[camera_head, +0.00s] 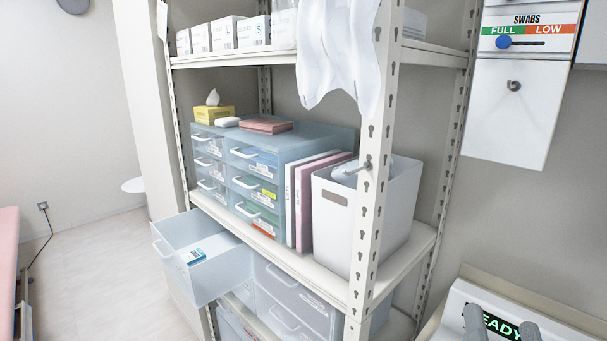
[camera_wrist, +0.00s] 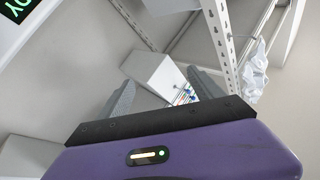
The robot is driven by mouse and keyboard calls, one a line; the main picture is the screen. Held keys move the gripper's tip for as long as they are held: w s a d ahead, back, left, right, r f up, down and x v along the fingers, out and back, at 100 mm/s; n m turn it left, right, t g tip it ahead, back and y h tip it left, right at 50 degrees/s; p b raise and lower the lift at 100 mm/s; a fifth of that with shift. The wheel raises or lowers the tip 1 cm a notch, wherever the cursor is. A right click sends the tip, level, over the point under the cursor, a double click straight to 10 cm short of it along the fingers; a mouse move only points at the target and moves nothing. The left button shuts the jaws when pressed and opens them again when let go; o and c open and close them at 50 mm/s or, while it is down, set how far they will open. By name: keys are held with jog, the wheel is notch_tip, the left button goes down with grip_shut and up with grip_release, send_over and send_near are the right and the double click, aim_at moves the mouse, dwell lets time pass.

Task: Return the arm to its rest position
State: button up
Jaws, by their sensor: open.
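My gripper (camera_head: 502,322) shows at the bottom right of the head view as two grey fingers, spread apart in front of a white device with a green "READY" display. In the wrist view my gripper (camera_wrist: 160,78) has its two grey fingers apart, with nothing held between them. The purple gripper body fills the bottom of that view. Most of my arm is out of sight.
The metal shelf unit (camera_head: 323,281) stands left of my gripper, with a white bin (camera_head: 395,215) near its right post. An open drawer (camera_head: 207,283) juts out low at the left. A swab dispenser (camera_head: 511,110) hangs upper right.

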jog(key=s+a+f+n+g+y, duration=0.2)
jog(key=s+f, duration=0.7)
jog(key=s, duration=0.5)
jog(key=s+a+f+n+g+y, duration=0.3)
jog(key=s+f, duration=0.7)
jog(key=s, duration=0.4)
jog(key=shift+s+a+f+n+g, duration=0.15)
jog(key=shift+a+n+g, duration=0.2)
jog(key=shift+n+g, duration=0.65)
